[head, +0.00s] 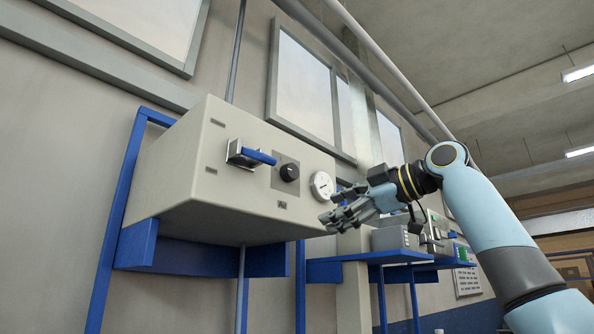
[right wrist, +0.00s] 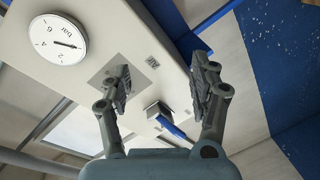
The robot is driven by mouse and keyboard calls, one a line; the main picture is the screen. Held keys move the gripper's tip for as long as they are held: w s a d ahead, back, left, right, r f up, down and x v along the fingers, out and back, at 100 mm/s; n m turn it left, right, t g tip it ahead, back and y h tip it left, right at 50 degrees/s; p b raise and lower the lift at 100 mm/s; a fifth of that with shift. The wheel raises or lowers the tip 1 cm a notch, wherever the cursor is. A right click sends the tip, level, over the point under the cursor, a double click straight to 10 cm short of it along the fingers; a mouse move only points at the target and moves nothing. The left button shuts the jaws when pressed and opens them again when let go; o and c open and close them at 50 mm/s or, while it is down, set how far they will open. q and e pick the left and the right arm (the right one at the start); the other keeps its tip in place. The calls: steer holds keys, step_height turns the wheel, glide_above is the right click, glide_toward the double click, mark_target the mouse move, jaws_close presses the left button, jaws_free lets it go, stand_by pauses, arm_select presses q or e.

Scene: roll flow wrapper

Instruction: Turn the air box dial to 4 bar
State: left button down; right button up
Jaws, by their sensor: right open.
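The air box (head: 177,172) is a beige cabinet on the wall. Its dial, a black round knob (head: 289,172), sits on a grey square plate between the blue-handled lever and the white gauge (head: 322,185). The gauge also shows in the right wrist view (right wrist: 58,40), marked bar; its needle points right, away from the 4, but I cannot read an exact value. My right gripper (head: 328,217) is open, below and right of the knob. In the right wrist view its fingers (right wrist: 163,88) are apart; a finger hides the knob there. My left gripper is out of view.
The blue lever handle (head: 260,156) sticks out left of the knob; it also shows in the right wrist view (right wrist: 172,127). A blue shelf (head: 378,257) with grey devices stands at the lower right. A blue frame (head: 110,235) supports the box.

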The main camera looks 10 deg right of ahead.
mark_target(294, 171)
step_height(294, 171, up, 10)
steer(key=s+n+y, duration=0.2)
steer(key=n, duration=0.1)
steer(key=p+x, duration=0.4)
steer(key=x, duration=0.5)
steer(key=shift+w+r, duration=0.1)
steer(key=shift+w, duration=0.1)
steer(key=shift+w+a, duration=0.4)
steer(key=shift+w, duration=0.05)
steer(key=c, duration=1.1)
steer(key=shift+m, duration=0.3)
steer(key=shift+c, duration=0.2)
